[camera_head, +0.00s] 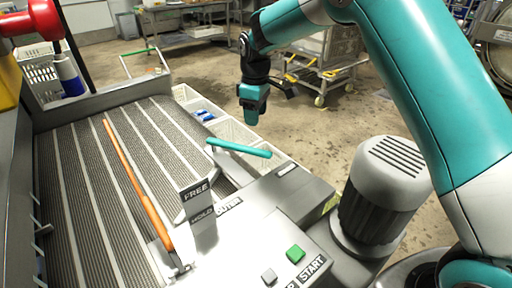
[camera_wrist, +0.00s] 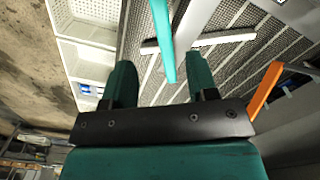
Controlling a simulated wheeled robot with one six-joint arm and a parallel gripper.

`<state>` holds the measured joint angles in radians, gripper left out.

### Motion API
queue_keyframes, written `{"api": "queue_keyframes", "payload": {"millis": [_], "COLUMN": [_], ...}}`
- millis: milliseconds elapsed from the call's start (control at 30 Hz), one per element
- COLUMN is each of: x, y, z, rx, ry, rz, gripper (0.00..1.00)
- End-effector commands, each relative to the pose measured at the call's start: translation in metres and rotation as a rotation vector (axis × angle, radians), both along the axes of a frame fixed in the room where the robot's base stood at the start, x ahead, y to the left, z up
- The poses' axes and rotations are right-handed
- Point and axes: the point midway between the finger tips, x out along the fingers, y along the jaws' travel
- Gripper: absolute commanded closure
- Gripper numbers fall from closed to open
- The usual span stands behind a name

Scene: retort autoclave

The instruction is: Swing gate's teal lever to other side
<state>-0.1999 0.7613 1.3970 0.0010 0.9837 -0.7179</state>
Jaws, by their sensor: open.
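The gate's teal lever (camera_head: 238,148) is a bar above the right edge of the conveyor, near the signs reading FREE and HOLD. In the wrist view the teal lever (camera_wrist: 163,40) reaches down from the top edge, its end showing just beyond and between my fingertips. My gripper (camera_head: 253,112) hangs above and behind the lever, apart from it in the head view. In the wrist view my gripper (camera_wrist: 160,75) has its two teal fingers spread, with nothing held between them. The lever's pivot is hidden in the wrist view.
An orange bar (camera_head: 132,178) runs along the ribbed conveyor (camera_head: 85,200). White crates (camera_head: 232,131) stand along the conveyor's right side. A grey motor (camera_head: 385,190) and a green START button (camera_head: 295,253) are at the front. A wire trolley (camera_head: 322,65) stands behind on open floor.

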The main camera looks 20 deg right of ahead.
Motion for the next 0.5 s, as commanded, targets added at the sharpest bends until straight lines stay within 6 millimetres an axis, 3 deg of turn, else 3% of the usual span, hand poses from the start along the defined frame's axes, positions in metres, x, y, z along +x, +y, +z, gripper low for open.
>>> {"api": "queue_keyframes", "payload": {"millis": [300,500], "x": [-0.001,-0.001], "y": [0.0,0.0], "z": [-0.074,-0.107], "rx": [-0.001,0.0], "ry": [0.006,0.002], "rz": [-0.001,-0.001], "gripper": [0.47,0.47]}}
